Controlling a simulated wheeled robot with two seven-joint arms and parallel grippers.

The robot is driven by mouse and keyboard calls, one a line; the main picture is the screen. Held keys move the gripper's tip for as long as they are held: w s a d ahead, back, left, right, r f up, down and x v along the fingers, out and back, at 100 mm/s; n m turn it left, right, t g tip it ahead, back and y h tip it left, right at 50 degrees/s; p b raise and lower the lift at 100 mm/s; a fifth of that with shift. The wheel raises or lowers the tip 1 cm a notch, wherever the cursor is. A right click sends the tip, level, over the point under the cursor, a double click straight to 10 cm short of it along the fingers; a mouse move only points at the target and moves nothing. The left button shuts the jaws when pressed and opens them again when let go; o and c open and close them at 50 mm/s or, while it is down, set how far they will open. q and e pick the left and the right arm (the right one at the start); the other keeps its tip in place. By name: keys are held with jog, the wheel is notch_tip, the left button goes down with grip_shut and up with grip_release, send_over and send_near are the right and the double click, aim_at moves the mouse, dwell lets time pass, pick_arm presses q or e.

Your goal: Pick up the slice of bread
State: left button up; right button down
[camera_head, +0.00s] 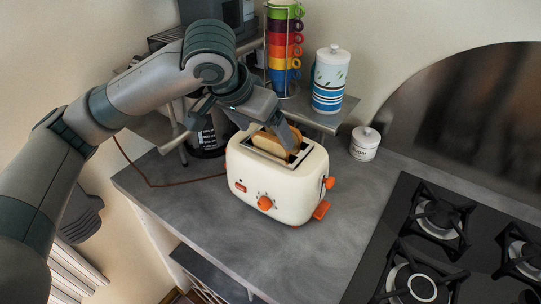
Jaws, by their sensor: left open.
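A cream toaster (262,189) with orange knobs and levers stands on the grey counter. A slice of bread (272,145) stands in its top slot, with its upper part showing above the slot. My left gripper (287,141) is open, over the toaster with its fingers at the bread. A finger covers part of the slice, and I cannot tell whether it touches the bread. My right gripper is not in view.
A black gas hob (385,240) lies at the right. A white sugar jar (365,143) stands behind the toaster. A metal shelf holds a blue-striped canister (329,80) and a rack of coloured cups (284,45). The counter (180,200) is clear left of the toaster, except for a cord.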

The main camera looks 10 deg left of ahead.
aim_at(270, 137)
pick_arm(q)
jog(key=shift+w+f, duration=0.1)
jog(key=shift+w+d+f, duration=0.1)
jog(key=shift+w+f, duration=0.05)
jog(key=shift+f, duration=0.05)
jog(key=p+x, duration=0.2)
jog(key=x, duration=0.2)
jog(key=shift+w+r, duration=0.15)
jog(key=shift+w+f, duration=0.15)
jog(key=shift+f, duration=0.05)
jog(key=c, duration=1)
jog(key=shift+o, duration=0.2)
